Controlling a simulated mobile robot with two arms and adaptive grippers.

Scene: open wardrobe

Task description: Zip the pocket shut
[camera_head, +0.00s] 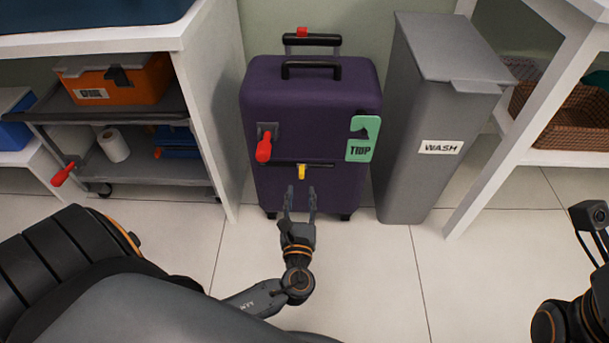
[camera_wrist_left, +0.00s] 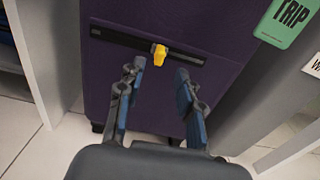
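The purple suitcase (camera_head: 312,110) stands upright on the floor, and its lower front shows in the left wrist view (camera_wrist_left: 160,100). A dark horizontal pocket zip (camera_head: 322,165) runs across its front. The yellow zip pull (camera_head: 301,172) hangs near the middle of that strip; it also shows in the left wrist view (camera_wrist_left: 159,54). My left gripper (camera_head: 300,190) is open and empty, just below and in front of the pull. In the left wrist view its fingertips (camera_wrist_left: 160,68) lie on either side below the pull, apart from it. Only part of my right arm shows at the right edge; its fingers are not visible.
A red latch (camera_head: 264,148) and a green TRIP tag (camera_head: 363,138) are on the suitcase front. A grey WASH bin (camera_head: 432,120) stands close on the right, and a white shelf panel (camera_head: 212,100) on the left. The tiled floor in front is clear.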

